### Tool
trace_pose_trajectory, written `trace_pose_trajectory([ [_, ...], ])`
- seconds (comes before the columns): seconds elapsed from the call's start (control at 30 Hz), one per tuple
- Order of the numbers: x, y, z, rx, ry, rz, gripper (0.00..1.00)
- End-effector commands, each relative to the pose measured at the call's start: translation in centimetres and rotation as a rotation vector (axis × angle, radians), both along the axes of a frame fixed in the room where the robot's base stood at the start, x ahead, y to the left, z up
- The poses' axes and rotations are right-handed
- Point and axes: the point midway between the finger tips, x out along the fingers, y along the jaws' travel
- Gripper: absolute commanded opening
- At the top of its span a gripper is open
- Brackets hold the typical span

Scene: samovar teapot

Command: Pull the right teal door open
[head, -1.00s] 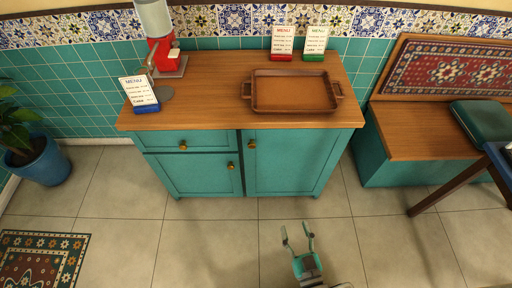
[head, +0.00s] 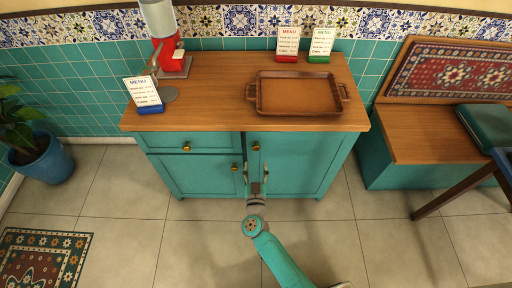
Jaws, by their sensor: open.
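The right teal door (head: 298,168) is the tall door on the right side of the teal cabinet. It looks shut. Its round brass knob (head: 256,146) is near the door's upper left corner. My gripper (head: 256,168) is open, with its two fingers pointing toward the cabinet, in front of the left part of the right door. In the picture the fingertips lie just below the knob, one to each side of it. I cannot tell how far they are from the door. My gripper and wrist hide part of the door's lower left edge.
Left of the door are a drawer (head: 193,143) and a smaller door (head: 197,177), each with a brass knob. The wooden top (head: 220,99) holds a brown tray (head: 298,110), menu stands and a red grinder (head: 168,50). A bench (head: 425,128) stands to the right. The tiled floor in front is clear.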

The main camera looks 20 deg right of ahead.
Motion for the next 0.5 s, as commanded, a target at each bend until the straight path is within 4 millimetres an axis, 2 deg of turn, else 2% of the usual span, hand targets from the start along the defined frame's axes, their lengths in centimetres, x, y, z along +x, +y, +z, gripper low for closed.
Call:
trace_pose_trajectory([
  [0.3,5.3,-1.8,0.0,0.0,-0.001,-0.002,0.58],
  [0.5,7.8,-2.6,0.0,-0.001,-0.001,0.0,0.58],
])
